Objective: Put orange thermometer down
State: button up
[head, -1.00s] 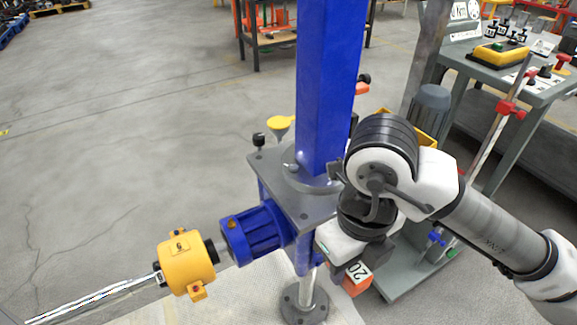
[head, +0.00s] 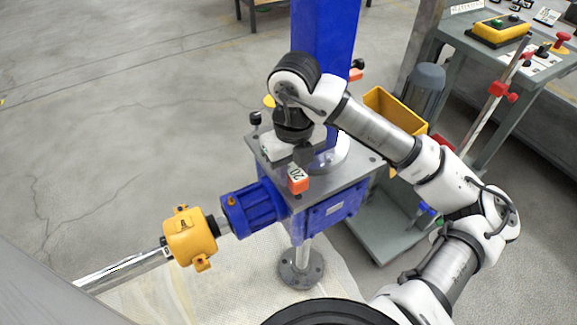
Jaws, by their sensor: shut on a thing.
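The thermometer shows in front of the near edge of the screw jack's grey top plate (head: 363,168), left of the middle. I cannot tell whether it touches the plate or hangs above it. The blue column (head: 325,30) rises behind my wrist.
A blue motor (head: 254,207) with a yellow housing (head: 190,237) and a metal shaft (head: 125,268) extends left. A black knob (head: 255,118) stands on the plate's back left corner. A yellow bin (head: 395,110) and grey bench (head: 470,65) are at the right. The left floor is clear.

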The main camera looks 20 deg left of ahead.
aim_at(289, 173)
jog(key=shift+w+a, duration=0.55)
jog(key=shift+a, duration=0.1)
notch_tip(289, 173, down, 3)
jog(key=shift+f+p, duration=0.15)
jog(key=shift+p, duration=0.5)
jog(key=shift+f, duration=0.15)
jog(key=shift+f+b, duration=0.2)
jog(key=shift+b, duration=0.1)
jog(key=o, duration=1.1)
jog(key=shift+c, duration=0.2)
jog(key=shift+r+p, duration=0.4)
notch_tip(289, 173, up, 12)
jog(key=shift+f+b, duration=0.15)
jog(key=shift+b, duration=0.95)
